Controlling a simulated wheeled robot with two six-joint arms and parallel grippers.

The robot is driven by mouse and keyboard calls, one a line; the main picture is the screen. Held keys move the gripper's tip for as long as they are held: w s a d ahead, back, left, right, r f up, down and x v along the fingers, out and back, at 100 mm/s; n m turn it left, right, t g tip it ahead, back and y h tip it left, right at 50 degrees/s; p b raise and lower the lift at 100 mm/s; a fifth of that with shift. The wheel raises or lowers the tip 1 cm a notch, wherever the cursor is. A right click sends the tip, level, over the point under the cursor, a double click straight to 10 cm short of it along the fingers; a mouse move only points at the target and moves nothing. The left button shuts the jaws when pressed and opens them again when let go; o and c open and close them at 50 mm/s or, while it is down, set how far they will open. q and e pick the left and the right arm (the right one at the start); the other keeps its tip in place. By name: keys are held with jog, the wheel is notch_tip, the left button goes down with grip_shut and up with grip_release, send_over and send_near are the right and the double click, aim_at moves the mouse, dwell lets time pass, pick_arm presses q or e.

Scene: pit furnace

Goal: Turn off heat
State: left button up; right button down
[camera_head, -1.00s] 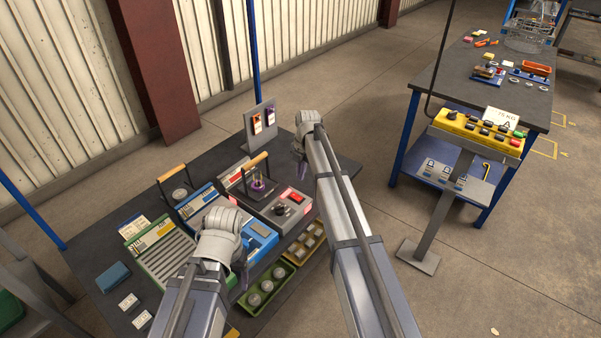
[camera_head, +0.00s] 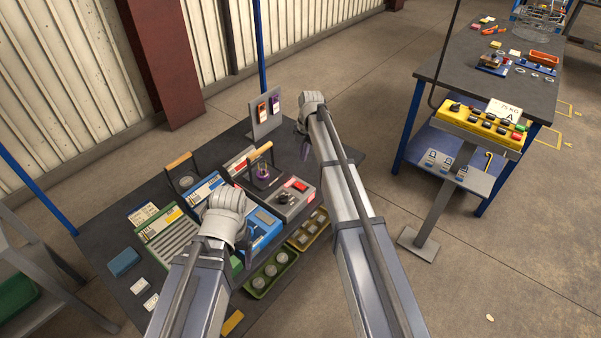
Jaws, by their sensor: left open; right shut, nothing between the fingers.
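A grey control box (camera_head: 303,207) with a dark knob and a red display (camera_head: 299,185) stands on the dark bench, right of centre. The knob's setting is too small to read.
A stand with two small devices (camera_head: 267,113) is at the bench's back. A blue unit (camera_head: 266,228) and green ribbed tray (camera_head: 170,236) lie left. Bins of round parts (camera_head: 269,273) line the front. A yellow button panel (camera_head: 480,127) stands right, with open floor between.

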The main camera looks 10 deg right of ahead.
aim_at(298, 184)
jog(key=shift+w+a, duration=0.15)
jog(key=shift+f, duration=0.15)
jog(key=f+b, duration=0.4)
jog(key=w+f+b, duration=0.1)
jog(key=f+b, duration=0.4)
jog(key=a+f+b, duration=0.1)
jog(key=f+b, duration=0.3)
jog(key=b, duration=0.1)
jog(key=shift+w+f, duration=0.2)
jog(key=shift+f, duration=0.1)
jog(key=shift+f, duration=0.1)
jog(key=shift+a+f+b, duration=0.1)
jog(key=shift+f+b, duration=0.05)
jog(key=shift+b, duration=0.15)
